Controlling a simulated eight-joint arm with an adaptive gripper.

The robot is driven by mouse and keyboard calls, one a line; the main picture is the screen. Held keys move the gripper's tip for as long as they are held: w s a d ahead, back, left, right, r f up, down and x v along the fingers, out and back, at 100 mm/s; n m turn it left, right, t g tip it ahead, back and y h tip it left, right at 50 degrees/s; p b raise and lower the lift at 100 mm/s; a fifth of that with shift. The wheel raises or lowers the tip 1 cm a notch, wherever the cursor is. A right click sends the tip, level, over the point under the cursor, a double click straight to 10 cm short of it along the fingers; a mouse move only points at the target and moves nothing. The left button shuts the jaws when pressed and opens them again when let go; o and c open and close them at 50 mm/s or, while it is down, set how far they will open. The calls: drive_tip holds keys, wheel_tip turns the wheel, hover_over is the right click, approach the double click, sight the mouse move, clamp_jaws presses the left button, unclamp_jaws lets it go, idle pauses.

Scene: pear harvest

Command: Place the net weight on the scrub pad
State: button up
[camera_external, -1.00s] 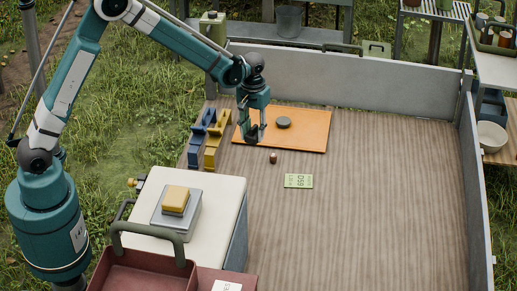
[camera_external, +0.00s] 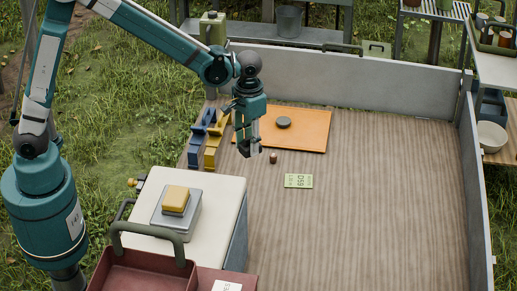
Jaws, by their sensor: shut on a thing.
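My gripper (camera_external: 251,149) points down over the near left edge of the orange board, left of the small brown object. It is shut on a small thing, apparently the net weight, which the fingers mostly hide. The scrub pad (camera_external: 176,194) appears to be the yellow block lying on a grey square plate (camera_external: 187,222) on the white box at the lower left. My gripper is behind and to the right of the pad, well apart from it.
The orange board (camera_external: 309,138) bears a dark grey disc (camera_external: 284,122). A small brown object (camera_external: 273,158) and a green card (camera_external: 298,181) lie on the wooden bed. Blue (camera_external: 198,138) and yellow (camera_external: 213,146) tools stand at left. A handled red crate (camera_external: 138,272) is in front.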

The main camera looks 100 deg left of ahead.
drive_tip(key=s+d+r+m+p, duration=0.25)
drive_tip(key=d+r, duration=0.35)
drive_tip(key=d, duration=0.4)
drive_tip(key=s+d+r+m+p, duration=0.25)
drive_tip(key=d+r, duration=0.25)
drive_tip(key=d, duration=0.5)
wheel_tip(320, 180, up, 9)
drive_tip(key=m+p, duration=0.4)
drive_tip(key=p, duration=0.1)
hover_over(174, 195)
drive_tip(key=shift+f, duration=0.15)
drive_tip(key=shift+f, duration=0.1)
drive_tip(key=shift+f, duration=2.85)
drive_tip(key=shift+f, duration=0.15)
drive_tip(key=shift+f, duration=1.95)
drive_tip(key=shift+f, duration=0.2)
drive_tip(key=o, duration=1.1)
drive_tip(key=shift+c, duration=0.2)
